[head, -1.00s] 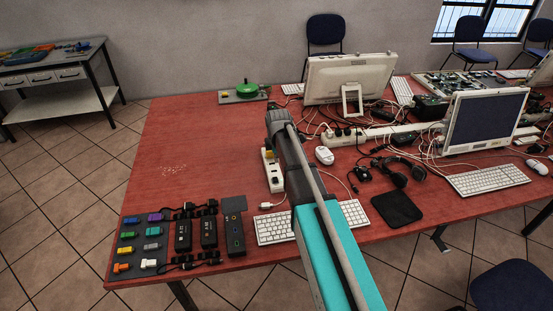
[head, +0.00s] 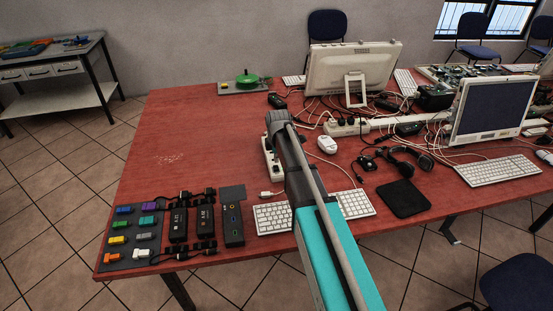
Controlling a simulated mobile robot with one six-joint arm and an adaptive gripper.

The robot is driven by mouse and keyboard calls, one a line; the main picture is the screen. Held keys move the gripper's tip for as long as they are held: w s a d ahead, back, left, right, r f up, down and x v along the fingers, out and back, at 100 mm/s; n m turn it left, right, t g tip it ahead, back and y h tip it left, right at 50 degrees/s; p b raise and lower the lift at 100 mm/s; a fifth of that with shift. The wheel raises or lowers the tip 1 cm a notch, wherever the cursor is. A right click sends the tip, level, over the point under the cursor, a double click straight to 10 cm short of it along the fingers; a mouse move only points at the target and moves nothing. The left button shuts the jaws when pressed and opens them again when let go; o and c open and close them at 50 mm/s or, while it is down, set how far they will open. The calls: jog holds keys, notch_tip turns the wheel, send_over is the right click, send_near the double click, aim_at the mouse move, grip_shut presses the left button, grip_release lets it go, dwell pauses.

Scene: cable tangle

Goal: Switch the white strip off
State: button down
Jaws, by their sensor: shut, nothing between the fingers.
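A second whitish strip (head: 346,128) with dark plugs lies farther back, below the large monitor. My arm reaches up the middle of the picture and its grey joint (head: 281,119) hangs over the table near the first strip's far end. My gripper does not show; it is hidden behind the arm or outside the picture.
A keyboard (head: 272,217) lies partly under my arm. Black boxes and coloured adapters sit at the table's front left. The table's left middle is clear.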

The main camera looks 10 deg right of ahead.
aim_at(276, 166)
jog(key=shift+w+f+b, duration=0.15)
jog(key=shift+f+b, duration=0.5)
jog(key=shift+f, duration=0.15)
jog(key=shift+w+f+b, duration=0.1)
jog(key=shift+f+b, duration=0.5)
jog(key=shift+f, duration=0.2)
